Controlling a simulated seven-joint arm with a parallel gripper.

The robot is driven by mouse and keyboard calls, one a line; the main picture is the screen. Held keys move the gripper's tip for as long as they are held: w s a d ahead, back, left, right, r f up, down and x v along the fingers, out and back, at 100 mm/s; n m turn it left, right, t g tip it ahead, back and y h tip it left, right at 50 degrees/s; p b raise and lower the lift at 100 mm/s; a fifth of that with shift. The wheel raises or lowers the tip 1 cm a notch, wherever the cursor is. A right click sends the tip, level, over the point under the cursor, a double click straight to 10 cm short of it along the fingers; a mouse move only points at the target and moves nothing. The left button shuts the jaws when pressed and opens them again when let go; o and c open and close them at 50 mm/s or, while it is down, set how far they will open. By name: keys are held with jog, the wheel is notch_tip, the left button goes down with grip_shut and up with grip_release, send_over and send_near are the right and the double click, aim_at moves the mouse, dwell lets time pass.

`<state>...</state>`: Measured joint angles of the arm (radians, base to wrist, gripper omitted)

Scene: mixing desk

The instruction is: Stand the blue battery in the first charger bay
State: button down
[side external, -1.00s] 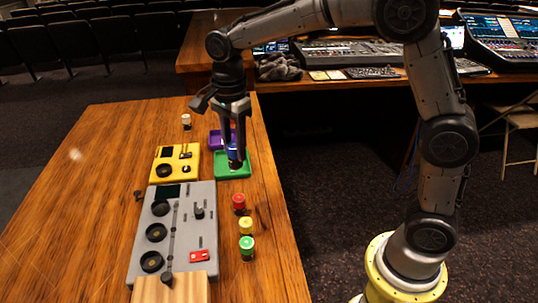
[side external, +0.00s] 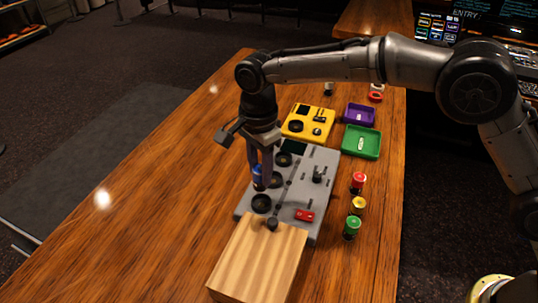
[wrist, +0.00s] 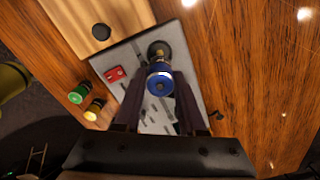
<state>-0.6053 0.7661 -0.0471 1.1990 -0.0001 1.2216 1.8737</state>
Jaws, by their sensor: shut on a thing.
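My gripper (side external: 261,181) is shut on the blue battery (side external: 258,174), which hangs upright over the left edge of the grey charger panel (side external: 318,200). In the wrist view the blue battery (wrist: 160,84) sits between the two dark fingers, its round top facing the camera. The panel has a row of round black bays: a near one (side external: 261,203), a middle one (side external: 277,180) and a far one (side external: 284,159). In the wrist view one bay (wrist: 158,48) shows just beyond the battery. I cannot tell whether the battery's lower end touches the panel.
A wooden block (side external: 258,255) adjoins the panel's near end. Red (side external: 358,181), yellow (side external: 358,204) and green (side external: 352,226) cylinders stand to its right. A yellow device (side external: 308,121), a purple tray (side external: 359,115) and a green tray (side external: 361,142) lie behind. The table's left side is clear.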

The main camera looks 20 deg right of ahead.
aim_at(261, 189)
jog(key=shift+d+f, duration=0.1)
jog(key=shift+f, duration=2.45)
jog(key=shift+f, duration=0.65)
jog(key=c, duration=0.8)
grip_release()
jog(key=shift+o, duration=0.2)
jog(key=shift+r, duration=5.5)
